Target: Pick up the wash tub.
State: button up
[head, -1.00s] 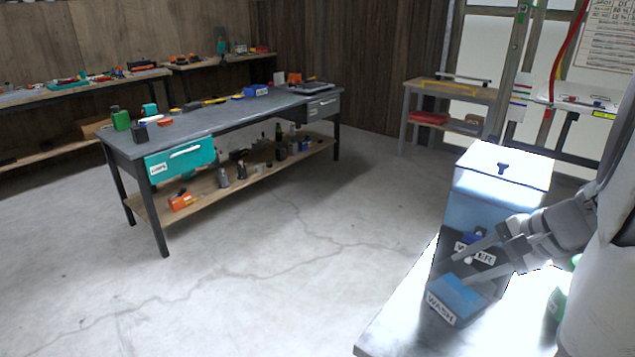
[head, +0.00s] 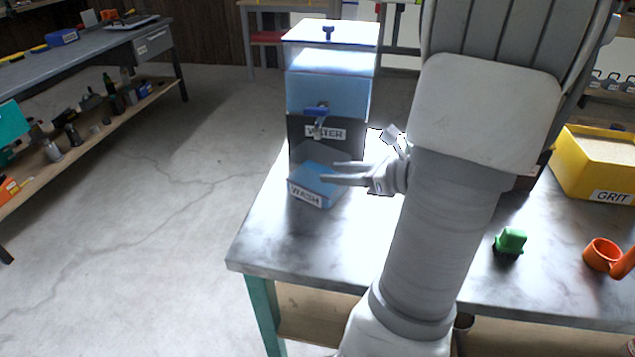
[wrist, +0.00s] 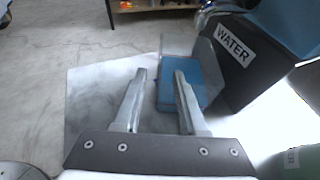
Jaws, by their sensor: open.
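The wash tub (head: 312,192) is a small blue tub with a WASH label, on the near left part of the metal bench, in front of the water tank's dark stand. It also shows in the wrist view (wrist: 203,88). My gripper (head: 330,172) reaches in from the right, its fingertips over the tub in the head view. The gripper is open and empty. In the wrist view (wrist: 160,73) the right finger overlaps the blue tub and the left finger lies to its left, over bare bench. Whether a finger touches the tub I cannot tell.
The water tank (head: 330,90) with a blue tap stands close behind the tub on a dark stand (head: 300,140). To the right are a green object (head: 510,241), an orange cup (head: 602,254) and a yellow GRIT bin (head: 595,165). The bench front (head: 290,240) is bare.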

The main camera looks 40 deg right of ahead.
aim_at(315, 172)
jog(key=b+x, duration=0.2)
jog(key=x, duration=0.7)
jog(key=shift+w, duration=0.1)
grip_shut()
dwell(1.3)
